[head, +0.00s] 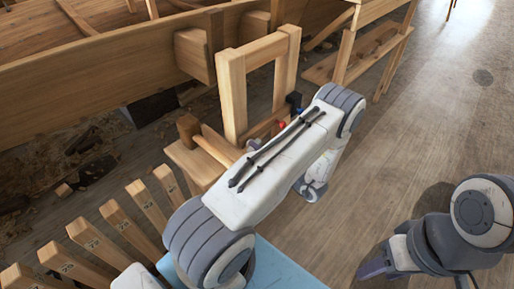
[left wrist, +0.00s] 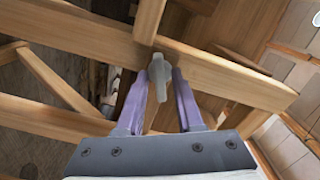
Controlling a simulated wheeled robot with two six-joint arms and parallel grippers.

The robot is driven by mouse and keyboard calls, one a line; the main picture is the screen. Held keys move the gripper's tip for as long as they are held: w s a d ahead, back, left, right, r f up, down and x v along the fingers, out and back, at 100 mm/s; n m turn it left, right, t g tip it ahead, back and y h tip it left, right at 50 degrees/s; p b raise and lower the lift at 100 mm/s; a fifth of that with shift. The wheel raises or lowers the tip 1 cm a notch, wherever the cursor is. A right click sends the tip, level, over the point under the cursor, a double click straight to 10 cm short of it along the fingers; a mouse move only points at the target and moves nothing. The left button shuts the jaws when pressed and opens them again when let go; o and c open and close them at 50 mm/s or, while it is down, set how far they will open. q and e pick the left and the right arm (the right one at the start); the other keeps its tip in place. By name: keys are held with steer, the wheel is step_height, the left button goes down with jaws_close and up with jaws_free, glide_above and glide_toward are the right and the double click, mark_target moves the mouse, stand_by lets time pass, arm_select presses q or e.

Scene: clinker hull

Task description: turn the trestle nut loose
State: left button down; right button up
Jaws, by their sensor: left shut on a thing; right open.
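The trestle nut (left wrist: 158,84) is a grey, winged-looking piece against a wooden beam (left wrist: 225,72) in the left wrist view. My left gripper (left wrist: 160,76) has its purple fingers on either side of the nut and is shut on it. My right gripper (head: 378,264) is at the lower right of the head view, apart from the trestle, open and empty.
A wooden mallet (head: 189,128) is beside the trestle. Upright slats (head: 128,226) stand in a row at lower left, near a blue surface (head: 285,270). The planked hull (head: 110,70) fills the upper left. A wooden bench (head: 372,52) is behind; the floor at right is clear.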

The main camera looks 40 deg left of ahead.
arm_select(q)
steer(key=n, duration=0.6)
steer(key=shift+p, duration=0.35)
steer(key=shift+n, duration=0.3)
steer(key=c, duration=0.9)
jaws_free()
steer(key=shift+d, duration=0.1)
steer(key=d, duration=1)
steer(key=shift+s+d, duration=0.15)
steer(key=shift+s, duration=0.25)
